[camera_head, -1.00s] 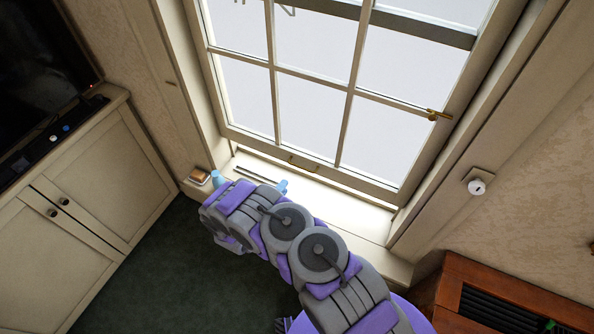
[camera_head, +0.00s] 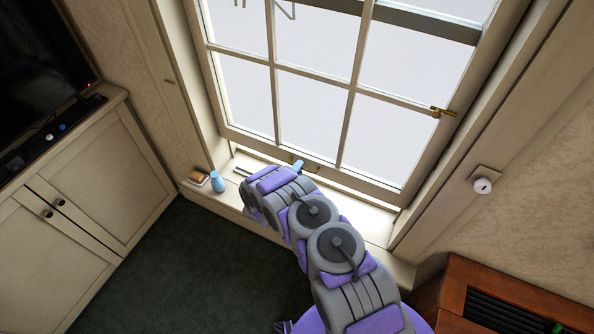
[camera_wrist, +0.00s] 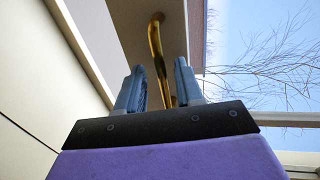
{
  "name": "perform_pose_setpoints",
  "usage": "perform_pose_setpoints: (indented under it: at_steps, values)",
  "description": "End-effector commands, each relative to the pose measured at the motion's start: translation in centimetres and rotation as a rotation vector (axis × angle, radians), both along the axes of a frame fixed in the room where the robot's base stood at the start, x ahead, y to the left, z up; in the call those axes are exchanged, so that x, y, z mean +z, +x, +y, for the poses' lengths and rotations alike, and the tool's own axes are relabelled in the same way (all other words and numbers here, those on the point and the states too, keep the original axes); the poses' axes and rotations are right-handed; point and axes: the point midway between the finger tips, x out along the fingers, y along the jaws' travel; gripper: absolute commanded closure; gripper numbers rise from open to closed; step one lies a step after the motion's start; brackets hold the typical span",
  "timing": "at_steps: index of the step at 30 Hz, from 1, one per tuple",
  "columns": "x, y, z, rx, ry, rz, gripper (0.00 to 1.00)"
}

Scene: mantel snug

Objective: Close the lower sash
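The lower sash (camera_head: 365,181) is a cream frame with several panes, and a bright narrow gap shows beneath its bottom rail. A brass lift handle sits on that rail, partly hidden by my gripper (camera_head: 298,166) in the head view. In the wrist view the brass handle (camera_wrist: 155,40) hangs from the underside of a pale rail. My gripper (camera_wrist: 158,80) is open there, with one blue-grey finger on each side of the handle. The handle's lower end reaches down between the fingers; whether either finger touches it I cannot tell.
On the sill's left end stand a small blue vessel (camera_head: 217,181) and a brown-topped item (camera_head: 199,177). A brass latch (camera_head: 442,112) sits on the window's right side. A cream cabinet (camera_head: 105,175) is at left, a wooden cabinet (camera_head: 470,290) at lower right. Dark carpet lies clear between.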

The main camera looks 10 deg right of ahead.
Motion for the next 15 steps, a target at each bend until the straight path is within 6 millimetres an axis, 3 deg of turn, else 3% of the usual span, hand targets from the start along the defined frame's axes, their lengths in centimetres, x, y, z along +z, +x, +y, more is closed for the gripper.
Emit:
perform_pose_setpoints:
  at_steps: [3, 15]
  values:
    - [0.03, -0.01, -0.15, -0.001, 0.001, 0.000, 0.65]
    - [-0.01, -0.02, 0.13, 0.000, -0.001, 0.000, 1.00]
